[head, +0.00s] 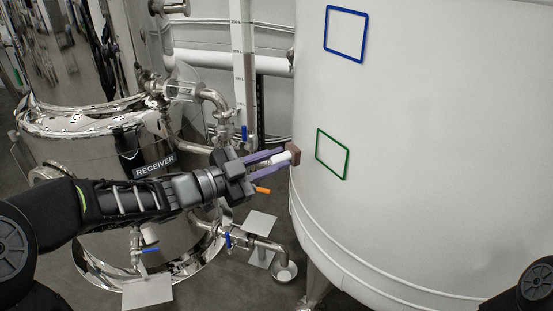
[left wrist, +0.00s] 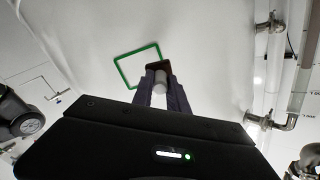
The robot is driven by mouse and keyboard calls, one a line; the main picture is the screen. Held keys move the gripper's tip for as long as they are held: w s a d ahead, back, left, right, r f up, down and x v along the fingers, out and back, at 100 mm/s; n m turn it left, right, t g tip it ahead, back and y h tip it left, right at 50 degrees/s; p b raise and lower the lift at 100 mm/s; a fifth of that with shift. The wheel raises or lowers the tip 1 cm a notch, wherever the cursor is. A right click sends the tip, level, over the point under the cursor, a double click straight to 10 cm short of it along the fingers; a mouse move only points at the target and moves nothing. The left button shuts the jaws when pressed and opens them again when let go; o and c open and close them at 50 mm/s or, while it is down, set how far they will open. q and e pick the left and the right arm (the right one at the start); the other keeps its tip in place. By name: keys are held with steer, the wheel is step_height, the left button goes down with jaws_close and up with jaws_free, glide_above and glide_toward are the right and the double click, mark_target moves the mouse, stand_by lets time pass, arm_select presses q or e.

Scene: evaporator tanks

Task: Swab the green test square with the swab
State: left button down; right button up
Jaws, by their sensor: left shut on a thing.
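The green test square (head: 333,154) is a thin green outline on the white tank's curved wall. My left gripper (head: 279,158) comes in from the left and is shut on the swab, a white handle with a brown pad (head: 294,155) at its end. The pad is at the tank's left side, just left of the green square. In the left wrist view, the brown swab pad (left wrist: 158,66) overlaps the lower right part of the green square (left wrist: 134,62). I cannot tell whether the pad touches the wall. My right gripper is not in view.
The white tank (head: 430,140) fills the right side, with a blue square outline (head: 346,34) above the green one. A shiny steel receiver vessel (head: 95,135) with pipes and blue-handled valves stands at left, close to my left arm.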

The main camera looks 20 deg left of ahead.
mark_target(274, 157)
arm_select(q)
steer(key=shift+v, duration=1.35)
steer(key=w+f+n+t+y, duration=0.4)
steer(key=w+f+n+y, duration=0.1)
steer(key=f+y, duration=0.25)
steer(key=shift+n+y, duration=0.35)
steer(key=shift+n, duration=0.25)
steer(key=r+p, duration=0.1)
steer(key=p, duration=0.2)
steer(key=w+r+p, duration=0.1)
steer(key=r+p, duration=0.1)
steer(key=p, duration=0.1)
steer(key=r+p, duration=0.2)
steer(key=p, duration=0.2)
steer(key=shift+w+d+r, duration=0.15)
steer(key=shift+d+r, duration=0.05)
steer(key=shift+d, duration=0.05)
steer(key=r+n+y+p, duration=0.1)
steer(key=r+y+p, duration=0.1)
steer(key=p, duration=0.3)
steer(key=r+n+y+p, duration=0.1)
steer(key=r+p, duration=0.1)
steer(key=p, duration=0.4)
steer(key=shift+w+a+r+t+y, duration=0.2)
steer(key=shift+a+r+t+y, duration=0.1)
steer(key=shift+y, duration=0.1)
